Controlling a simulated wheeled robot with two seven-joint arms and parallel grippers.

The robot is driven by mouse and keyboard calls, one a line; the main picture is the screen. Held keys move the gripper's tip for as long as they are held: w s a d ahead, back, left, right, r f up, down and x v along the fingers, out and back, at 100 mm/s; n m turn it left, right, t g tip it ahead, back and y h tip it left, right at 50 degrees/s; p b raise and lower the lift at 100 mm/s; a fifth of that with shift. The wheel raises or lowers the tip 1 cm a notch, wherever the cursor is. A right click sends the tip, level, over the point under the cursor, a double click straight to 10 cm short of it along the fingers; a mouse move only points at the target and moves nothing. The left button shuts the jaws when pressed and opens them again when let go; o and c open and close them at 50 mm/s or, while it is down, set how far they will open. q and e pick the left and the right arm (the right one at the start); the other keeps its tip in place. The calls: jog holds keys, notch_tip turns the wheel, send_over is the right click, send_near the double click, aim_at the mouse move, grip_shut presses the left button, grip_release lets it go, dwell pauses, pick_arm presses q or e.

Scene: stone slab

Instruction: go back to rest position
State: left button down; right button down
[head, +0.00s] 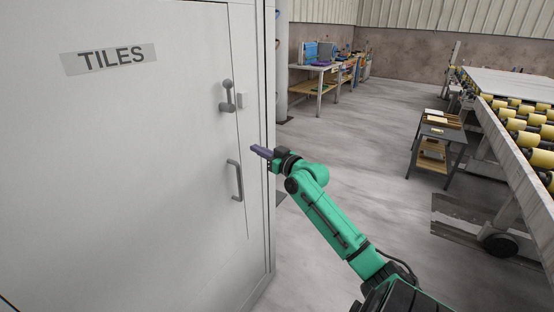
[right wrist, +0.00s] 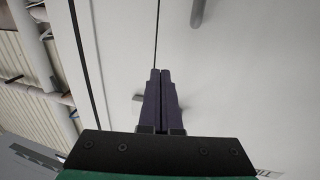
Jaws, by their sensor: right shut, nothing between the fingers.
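My right gripper (head: 260,152) is in front of the right edge of a white cabinet, at a height between its two handles. In the right wrist view its two dark fingers (right wrist: 160,85) are together with nothing between them, pointing at the cabinet's pale door. From these frames I cannot tell whether the fingertips touch the door. The green right arm comes in from the lower right of the head view. My left gripper is not in view.
The white cabinet (head: 120,170) labelled TILES fills the left, its doors shut, with an upper lever handle (head: 227,97) and a lower bar handle (head: 236,181). A roller table (head: 520,120) and small cart (head: 437,140) stand right. A workbench (head: 320,75) is behind. The floor between is clear.

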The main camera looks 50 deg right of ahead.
jog(key=s+d+b, duration=0.1)
jog(key=s+b, duration=0.1)
jog(key=s, duration=0.4)
jog(key=s+d+f+m+g+h, duration=0.1)
jog(key=s+d+f+g, duration=0.1)
jog(key=f, duration=0.9)
jog(key=s+d+f+m+g+h, duration=0.1)
jog(key=d+f+m+g, duration=0.15)
jog(key=f, duration=0.95)
jog(key=s+a+f+g, duration=0.25)
jog(key=s+f, duration=0.25)
jog(key=f, duration=0.6)
jog(key=s+a+f+g, duration=0.2)
jog(key=s+a+f, duration=0.15)
jog(key=f, duration=0.65)
jog(key=s+a+f+n+g+y, duration=0.1)
jog(key=s+a+f+n+g, duration=0.2)
jog(key=s+a+f, duration=0.7)
jog(key=s+a+f+n+g+y, duration=0.2)
jog(key=s+a+f+g, duration=0.3)
jog(key=s+a+f, duration=0.6)
jog(key=s+a+n, duration=0.1)
jog(key=s+a, duration=0.1)
jog(key=s, duration=0.5)
jog(key=shift+s+f+n, duration=0.15)
jog(key=shift+f+n, duration=0.1)
jog(key=shift+n, duration=0.1)
jog(key=shift+d, duration=0.15)
